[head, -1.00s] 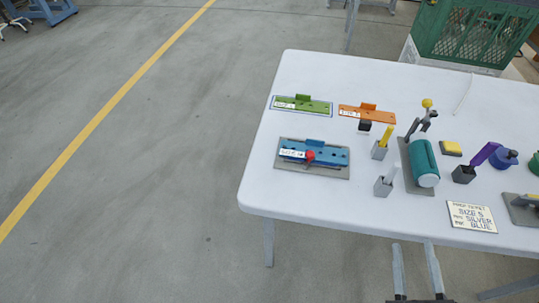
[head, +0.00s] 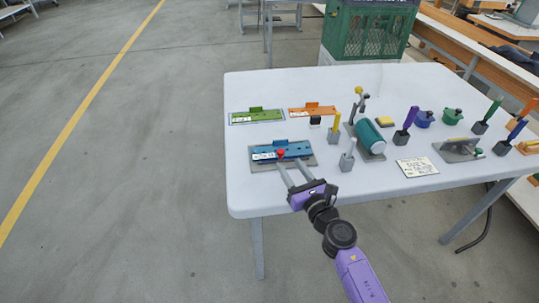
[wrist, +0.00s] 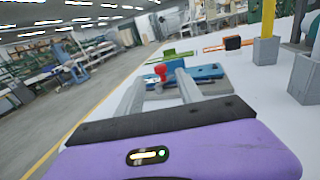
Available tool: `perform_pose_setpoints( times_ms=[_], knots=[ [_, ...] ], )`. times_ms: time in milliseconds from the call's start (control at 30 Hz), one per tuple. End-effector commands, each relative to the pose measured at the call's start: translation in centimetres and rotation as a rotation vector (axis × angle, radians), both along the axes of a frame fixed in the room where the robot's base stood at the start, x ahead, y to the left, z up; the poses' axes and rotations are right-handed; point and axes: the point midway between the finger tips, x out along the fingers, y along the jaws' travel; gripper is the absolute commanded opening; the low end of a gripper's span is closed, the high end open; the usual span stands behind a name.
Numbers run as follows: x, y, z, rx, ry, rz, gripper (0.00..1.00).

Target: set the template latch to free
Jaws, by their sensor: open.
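The blue template (head: 297,151) sits on a grey base plate (head: 308,163) at the near left of the white table. Its latch shows as a red knob (head: 281,153) at the plate's front side; the knob also shows in the wrist view (wrist: 161,70). I cannot tell the latch's setting from here. My gripper (head: 289,168) is open, its two grey fingers reaching towards the red knob from the near side. In the wrist view the knob appears between the fingertips (wrist: 157,75), beyond them; I see no contact.
A green template (head: 257,118) and an orange template (head: 313,111) lie behind. A grey holder (head: 346,161) and a teal press (head: 369,138) stand to the right, with a written card (head: 417,167) beyond. The table's left edge is close to the blue template.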

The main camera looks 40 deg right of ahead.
Motion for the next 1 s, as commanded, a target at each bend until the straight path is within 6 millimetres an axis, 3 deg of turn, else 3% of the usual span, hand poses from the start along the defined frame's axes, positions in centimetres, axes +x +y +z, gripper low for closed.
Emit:
perform_pose_setpoints(
  times_ms=[233, 700, 1000],
  knots=[
    [0.8, -0.2, 0.1, -0.049, 0.015, 0.000, 0.43],
    [6.7, -2.3, 0.1, -0.045, 0.013, 0.000, 0.43],
    [7.4, -2.5, 0.0, -0.045, 0.014, 0.001, 0.43]
  ],
)
